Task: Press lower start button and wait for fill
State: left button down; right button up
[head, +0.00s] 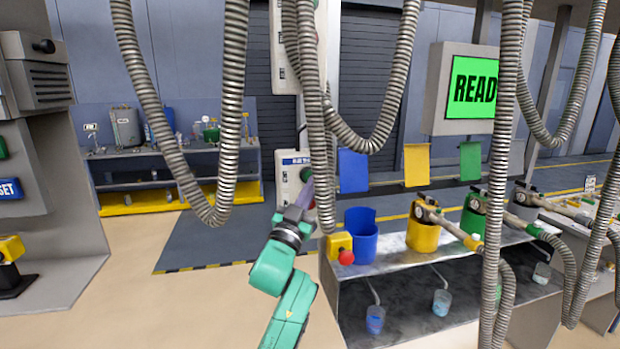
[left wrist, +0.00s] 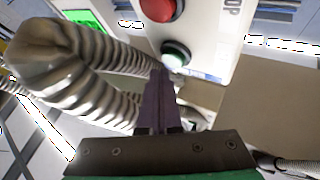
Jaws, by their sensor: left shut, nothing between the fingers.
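The lower control box (head: 284,190) is white and hangs on the post, with a green button (head: 306,174) on it. My left gripper (head: 306,192) is shut and empty, its fingertips close below that button. In the left wrist view, the shut fingers (left wrist: 159,75) point at the green-rimmed button (left wrist: 175,55), which looks pale and bright. A red button (left wrist: 158,8) sits beyond it on the same panel. I cannot tell whether the fingertips touch the green button. The screen (head: 474,88) is green and reads "READ", its end hidden by a hose. My right gripper is not in view.
Several ribbed hoses (head: 230,95) hang around the arm, one right beside the left gripper. A bench (head: 345,283) holds blue (head: 361,245), yellow (head: 421,236) and green containers. A yellow block with a red knob (head: 345,257) is at its near left corner. Floor on the left is clear.

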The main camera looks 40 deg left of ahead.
pick_arm(q)
jog(key=shift+w+a, duration=0.2)
jog(key=shift+a, duration=0.05)
jog(key=shift+w+a, duration=0.25)
jog(key=shift+a, duration=0.15)
dwell(0.8)
jog(key=shift+s+d, duration=0.5)
jog(key=shift+d, duration=0.25)
jog(key=s+d, duration=0.1)
jog(key=d, duration=0.1)
jog(key=s+d, duration=0.2)
dwell(0.4)
jog(key=shift+w, duration=0.1)
dwell(0.6)
